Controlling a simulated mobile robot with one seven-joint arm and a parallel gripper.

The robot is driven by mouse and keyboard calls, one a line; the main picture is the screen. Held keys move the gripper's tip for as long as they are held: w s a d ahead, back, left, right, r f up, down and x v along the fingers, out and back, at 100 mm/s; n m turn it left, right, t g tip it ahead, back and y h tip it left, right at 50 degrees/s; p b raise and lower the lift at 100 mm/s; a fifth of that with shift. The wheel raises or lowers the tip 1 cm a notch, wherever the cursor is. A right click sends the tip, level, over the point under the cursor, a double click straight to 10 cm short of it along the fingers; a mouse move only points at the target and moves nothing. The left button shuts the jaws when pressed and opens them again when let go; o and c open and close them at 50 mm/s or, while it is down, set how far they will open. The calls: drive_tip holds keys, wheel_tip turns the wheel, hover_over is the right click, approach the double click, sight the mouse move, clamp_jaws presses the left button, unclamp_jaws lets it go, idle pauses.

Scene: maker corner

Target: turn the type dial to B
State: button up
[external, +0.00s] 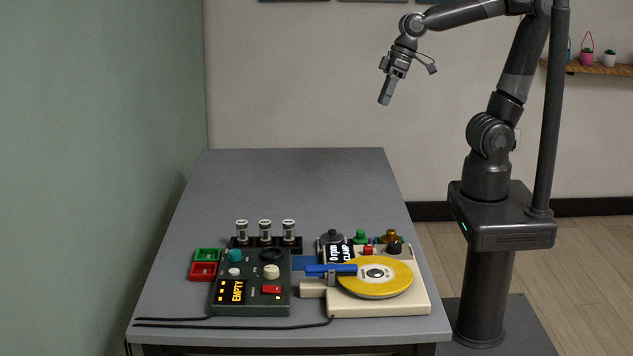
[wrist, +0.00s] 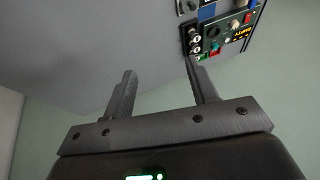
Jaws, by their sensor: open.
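A dark green control box (external: 250,300) stands on the front part of the table, its lit display (external: 236,291) reading "EMPTY". It carries a teal knob (external: 235,256) and a cream knob (external: 271,271); I cannot tell which is the type dial, and no letter markings are legible. In the wrist view the box (wrist: 215,32) is small and turned at the upper right. My gripper (external: 385,99) is open and empty, high above the table's right side and far from the box. In the wrist view its two fingers (wrist: 160,68) stand apart with nothing between them.
A cream machine with a yellow disc (external: 375,291) and blue arm stands right of the box. Behind the box, a black rack (external: 265,243) holds three vials. Green (external: 206,255) and red trays (external: 202,271) lie left. Cables run along the front edge. The table's back (external: 290,185) is clear.

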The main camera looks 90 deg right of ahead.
drive_tip(key=w+a+f+m+g+y, duration=0.1)
drive_tip(key=w+a+f, duration=0.15)
drive_tip(key=w, duration=0.35)
drive_tip(key=w+a+f+g, duration=0.1)
drive_tip(key=w+a+f, duration=0.1)
drive_tip(key=w+a, duration=0.3)
drive_tip(key=n+t+h, duration=0.1)
drive_tip(key=t+h, duration=0.1)
drive_tip(key=h, duration=0.1)
approach(271, 268)
drive_tip(key=x, duration=0.8)
drive_tip(key=shift+f, duration=0.3)
drive_tip(key=shift+c, duration=0.2)
drive_tip(key=c, duration=0.9)
